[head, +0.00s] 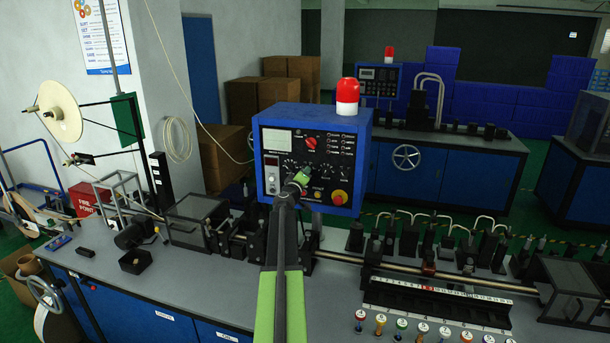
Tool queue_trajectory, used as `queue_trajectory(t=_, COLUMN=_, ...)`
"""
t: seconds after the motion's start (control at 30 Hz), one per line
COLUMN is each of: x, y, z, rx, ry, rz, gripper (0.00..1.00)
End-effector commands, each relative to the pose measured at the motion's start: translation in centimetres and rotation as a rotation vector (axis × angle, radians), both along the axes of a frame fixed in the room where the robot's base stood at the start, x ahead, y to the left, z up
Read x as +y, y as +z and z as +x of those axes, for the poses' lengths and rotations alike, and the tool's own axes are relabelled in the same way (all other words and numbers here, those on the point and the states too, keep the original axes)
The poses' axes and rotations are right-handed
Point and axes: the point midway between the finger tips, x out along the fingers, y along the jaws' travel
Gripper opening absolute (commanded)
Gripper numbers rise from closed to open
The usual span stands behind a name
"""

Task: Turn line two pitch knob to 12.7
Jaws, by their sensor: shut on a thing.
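A blue control box (268,112) with a black front panel stands on the near machine line, a red beacon on top. The panel carries a red knob (310,143), a row of small dials, and a yellow-ringed red button (339,197) at lower right. My gripper (299,180) is at the panel's lower middle, shut on a small knob that its jaws and my arm hide. I cannot read that knob's label or setting. A small display (277,158) sits at the panel's left, its digits too small to read.
The grey bench (190,290) holds shafts, black blocks and fittings on both sides of the box. Several coloured knobs (401,325) line the front right, below a white numbered scale (440,290). A reel (58,110) stands at left. A second blue machine (430,175) is behind.

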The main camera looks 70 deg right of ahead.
Motion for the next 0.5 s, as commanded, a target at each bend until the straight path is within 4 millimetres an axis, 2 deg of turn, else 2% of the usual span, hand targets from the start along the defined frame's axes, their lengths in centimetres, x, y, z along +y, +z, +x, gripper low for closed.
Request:
queue_trajectory(t=0.23, x=0.01, y=0.01, z=-0.04, rx=0.134, ry=0.000, rz=-0.007, gripper=0.00)
queue_trajectory(t=0.5, x=0.01, y=0.01, z=-0.04, rx=0.201, ry=0.000, rz=-0.011, gripper=0.00)
